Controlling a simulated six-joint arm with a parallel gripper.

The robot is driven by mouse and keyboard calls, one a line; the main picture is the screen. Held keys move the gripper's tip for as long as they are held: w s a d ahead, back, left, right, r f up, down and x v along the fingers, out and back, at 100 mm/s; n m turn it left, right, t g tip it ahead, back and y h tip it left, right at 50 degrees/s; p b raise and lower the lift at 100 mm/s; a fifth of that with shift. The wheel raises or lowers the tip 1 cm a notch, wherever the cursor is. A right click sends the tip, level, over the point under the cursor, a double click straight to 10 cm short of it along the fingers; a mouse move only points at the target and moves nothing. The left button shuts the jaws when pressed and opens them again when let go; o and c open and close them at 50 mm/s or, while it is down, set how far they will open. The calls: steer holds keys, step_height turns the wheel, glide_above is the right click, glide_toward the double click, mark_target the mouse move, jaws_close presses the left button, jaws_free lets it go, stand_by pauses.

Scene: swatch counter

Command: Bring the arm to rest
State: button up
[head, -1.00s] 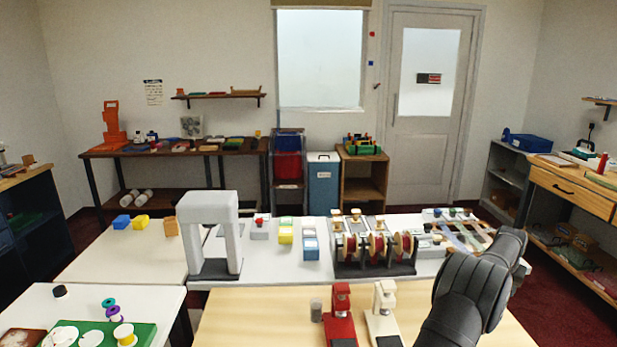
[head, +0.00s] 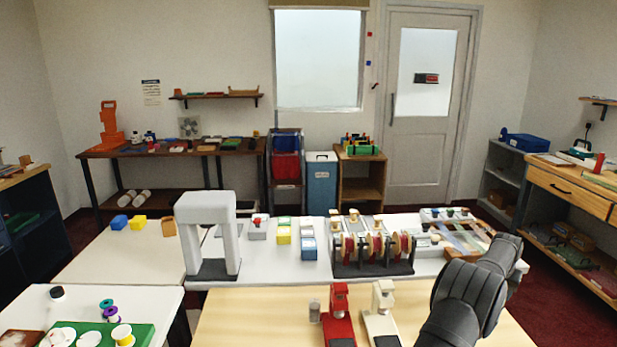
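My arm, dark grey and black, reaches in at the lower right of the head view, over the right end of the pale wooden counter (head: 250,318). Its visible links bend up and to the right, beside the white device (head: 381,315). My gripper does not show in this view, so its fingers and anything in them are hidden.
A red device (head: 339,318) stands left of the white one. Behind are a rack of spools (head: 373,252), a grey arch (head: 207,210), and yellow (head: 284,234) and blue (head: 308,248) blocks. The wooden counter's left part is clear.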

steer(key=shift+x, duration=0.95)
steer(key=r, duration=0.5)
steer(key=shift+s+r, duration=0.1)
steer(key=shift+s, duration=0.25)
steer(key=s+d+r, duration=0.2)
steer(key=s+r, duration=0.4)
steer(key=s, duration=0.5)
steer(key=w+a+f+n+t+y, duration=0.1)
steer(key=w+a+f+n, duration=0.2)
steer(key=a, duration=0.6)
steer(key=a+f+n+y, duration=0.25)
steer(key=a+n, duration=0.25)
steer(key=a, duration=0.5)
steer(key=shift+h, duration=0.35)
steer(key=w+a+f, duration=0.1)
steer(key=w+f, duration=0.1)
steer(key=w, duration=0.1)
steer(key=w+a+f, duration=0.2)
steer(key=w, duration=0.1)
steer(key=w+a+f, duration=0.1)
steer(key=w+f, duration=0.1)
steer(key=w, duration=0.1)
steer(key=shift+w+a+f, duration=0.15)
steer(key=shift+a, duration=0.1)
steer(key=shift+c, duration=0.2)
